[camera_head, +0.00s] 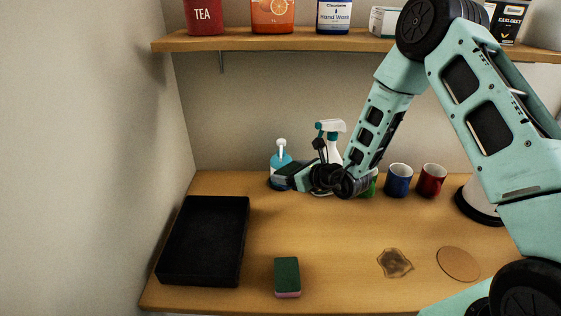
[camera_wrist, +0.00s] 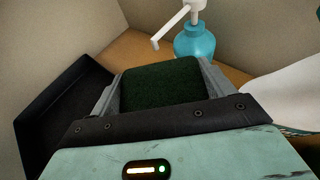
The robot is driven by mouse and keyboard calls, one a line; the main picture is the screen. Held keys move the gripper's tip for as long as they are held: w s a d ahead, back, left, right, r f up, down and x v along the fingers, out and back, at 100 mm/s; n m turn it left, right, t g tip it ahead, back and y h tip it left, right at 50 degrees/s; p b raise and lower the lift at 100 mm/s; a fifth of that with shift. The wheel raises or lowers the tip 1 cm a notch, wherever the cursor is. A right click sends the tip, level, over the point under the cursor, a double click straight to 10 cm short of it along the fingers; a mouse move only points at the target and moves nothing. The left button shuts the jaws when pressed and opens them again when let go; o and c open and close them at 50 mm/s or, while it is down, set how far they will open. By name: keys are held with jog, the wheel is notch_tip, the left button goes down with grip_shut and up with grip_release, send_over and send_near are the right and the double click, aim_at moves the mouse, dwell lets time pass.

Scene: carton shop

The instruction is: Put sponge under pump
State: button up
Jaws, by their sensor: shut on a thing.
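My gripper (camera_head: 296,177) is shut on a dark green sponge (camera_wrist: 160,82), with one finger along each side of it. In the head view the held sponge (camera_head: 284,174) is small and partly hidden by the gripper. The blue pump bottle (camera_head: 281,160) with a white pump head stands upright near the back wall, just behind the gripper. In the wrist view the bottle (camera_wrist: 195,42) is beyond the sponge, and its white spout (camera_wrist: 168,30) points left and down. The spout's tip shows just past the sponge's far edge; the height between them is unclear.
A second green and pink sponge (camera_head: 287,277) lies at the table's front. A black tray (camera_head: 202,240) is at left. A spray bottle (camera_head: 333,140), blue mug (camera_head: 398,180) and red mug (camera_head: 431,180) stand right of the gripper. A stain (camera_head: 395,263) and brown disc (camera_head: 458,264) lie front right.

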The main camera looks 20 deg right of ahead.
jog(key=w, duration=0.1)
jog(key=w+a+p, duration=0.2)
jog(key=w, duration=0.1)
jog(key=shift+r, duration=0.1)
jog(key=shift+s+p, duration=0.15)
jog(key=shift+p, duration=0.25)
jog(key=shift+f, duration=0.25)
